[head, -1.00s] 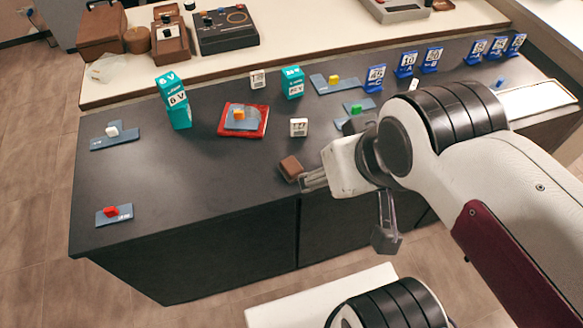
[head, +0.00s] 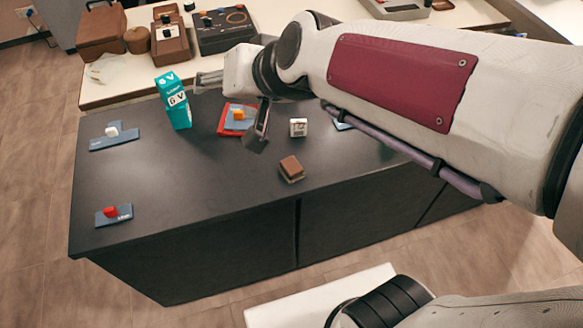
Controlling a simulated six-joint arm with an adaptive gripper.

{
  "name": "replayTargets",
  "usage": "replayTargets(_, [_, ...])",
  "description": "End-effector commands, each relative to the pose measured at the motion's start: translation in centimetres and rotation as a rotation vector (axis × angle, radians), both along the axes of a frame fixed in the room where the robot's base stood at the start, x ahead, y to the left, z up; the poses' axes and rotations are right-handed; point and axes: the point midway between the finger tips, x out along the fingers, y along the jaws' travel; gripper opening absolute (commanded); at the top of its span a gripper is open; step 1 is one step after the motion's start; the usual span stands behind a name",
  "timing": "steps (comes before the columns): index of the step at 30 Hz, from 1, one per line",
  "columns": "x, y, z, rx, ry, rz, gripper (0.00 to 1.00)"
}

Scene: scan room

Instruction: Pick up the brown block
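The brown block (head: 291,167) lies near the front edge of the dark table, just right of its middle, with nothing gripping it.
A teal 6 V box (head: 178,105) stands close left of my gripper. A red tray (head: 224,128) with an orange-topped piece is partly hidden behind my arm. A white labelled cube (head: 298,127) stands behind the block.

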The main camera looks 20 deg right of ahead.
Motion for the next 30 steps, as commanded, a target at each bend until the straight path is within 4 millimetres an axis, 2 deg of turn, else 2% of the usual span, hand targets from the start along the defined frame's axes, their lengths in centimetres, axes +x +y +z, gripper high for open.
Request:
replayTargets(6, [5.0, 1.9, 0.0, 0.088, -0.045, -0.083, 0.6])
replayTargets(14, [10.3, 3.1, -1.1, 0.159, -0.085, -0.22, 0.6])
replayTargets(21, [14.2, 3.3, -3.5, 0.186, -0.106, -0.37, 0.6])
replayTargets(30, [17.2, 2.6, -8.2, 0.162, -0.112, -0.576, 0.6])
